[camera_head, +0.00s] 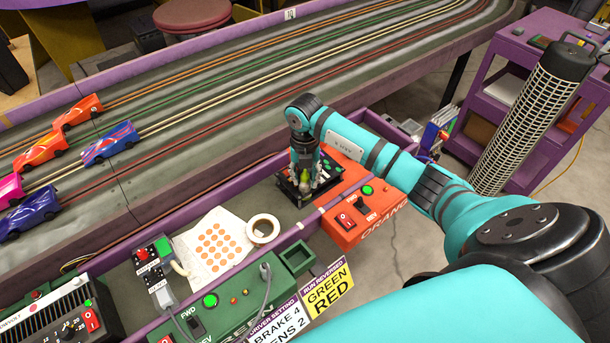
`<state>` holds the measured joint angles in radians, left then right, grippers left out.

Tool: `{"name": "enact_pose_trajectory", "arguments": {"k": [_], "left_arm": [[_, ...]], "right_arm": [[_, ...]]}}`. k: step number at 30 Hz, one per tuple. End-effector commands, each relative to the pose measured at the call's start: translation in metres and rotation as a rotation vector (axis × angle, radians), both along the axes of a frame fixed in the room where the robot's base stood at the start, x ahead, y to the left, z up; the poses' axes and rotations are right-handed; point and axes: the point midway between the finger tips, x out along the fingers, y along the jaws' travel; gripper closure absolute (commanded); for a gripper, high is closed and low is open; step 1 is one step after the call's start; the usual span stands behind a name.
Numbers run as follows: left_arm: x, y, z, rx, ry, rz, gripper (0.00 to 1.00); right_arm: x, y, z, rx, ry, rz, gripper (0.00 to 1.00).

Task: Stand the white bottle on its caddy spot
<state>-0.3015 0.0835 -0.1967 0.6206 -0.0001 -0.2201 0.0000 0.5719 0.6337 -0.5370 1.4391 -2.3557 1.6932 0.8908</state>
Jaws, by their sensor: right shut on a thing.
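My right gripper (308,176) points down over a dark, low holder that looks like the caddy (284,184), left of the orange control box. It is shut on a small pale thing, likely the white bottle, mostly hidden by the fingers. Small yellow-green tips show beside the fingers. I cannot tell whether the held thing touches the caddy or is upright, and its spot is hidden. My left gripper is not in view.
The orange control box (362,215) stands close right of the gripper. A white tape roll (263,229), a dotted sheet (212,247) and a green control box (222,312) lie to the left. Behind runs the slot track (230,110) with several toy cars at its left.

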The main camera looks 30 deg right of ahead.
Motion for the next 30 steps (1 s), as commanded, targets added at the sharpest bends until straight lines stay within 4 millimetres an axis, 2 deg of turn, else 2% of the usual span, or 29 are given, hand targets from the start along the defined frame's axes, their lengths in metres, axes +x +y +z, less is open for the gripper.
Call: {"name": "enact_pose_trajectory", "arguments": {"k": [7,8,12,23,26,30], "left_arm": [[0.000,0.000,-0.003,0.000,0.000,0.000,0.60],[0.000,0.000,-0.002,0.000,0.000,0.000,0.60],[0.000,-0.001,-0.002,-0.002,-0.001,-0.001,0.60],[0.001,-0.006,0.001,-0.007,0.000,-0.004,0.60],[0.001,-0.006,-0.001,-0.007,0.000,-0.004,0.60],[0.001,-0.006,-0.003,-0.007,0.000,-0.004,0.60]], "right_arm": [[0.000,0.000,-0.004,0.001,0.001,0.001,1.00],[0.000,0.000,-0.003,0.001,0.001,0.001,0.64],[0.000,0.000,-0.003,0.001,0.001,0.001,0.45],[0.000,0.000,0.003,0.000,0.000,0.000,0.44],[0.001,0.000,0.015,0.000,-0.002,0.002,0.44],[0.001,0.000,0.044,-0.001,-0.004,0.002,0.44]]}}
